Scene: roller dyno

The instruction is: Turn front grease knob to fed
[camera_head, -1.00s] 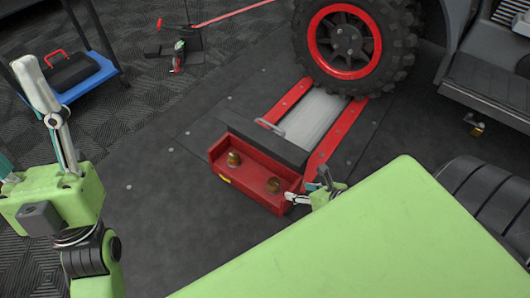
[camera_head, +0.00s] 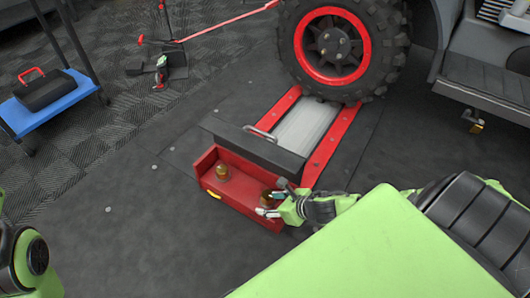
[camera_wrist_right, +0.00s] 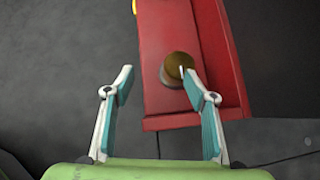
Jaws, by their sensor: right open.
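A red box at the end of the roller unit (camera_head: 238,193) carries two brass knobs. One knob (camera_head: 222,171) stands clear toward the box's left end. The other knob (camera_head: 267,194) is at the right end, partly hidden by my right gripper (camera_head: 268,204). In the right wrist view this knob (camera_wrist_right: 177,64) lies just beyond the open fingers (camera_wrist_right: 156,75), nearer the right fingertip, which overlaps its edge. I cannot tell if that finger touches it. No label or pointer on the knobs is readable. My left gripper is out of view.
A large tyre (camera_head: 345,45) with a red rim stands at the far end of the rollers (camera_head: 310,125). A dark bar with a handle (camera_head: 262,134) lies behind the box. A blue cart (camera_head: 48,105) is at left. The floor left of the box is clear.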

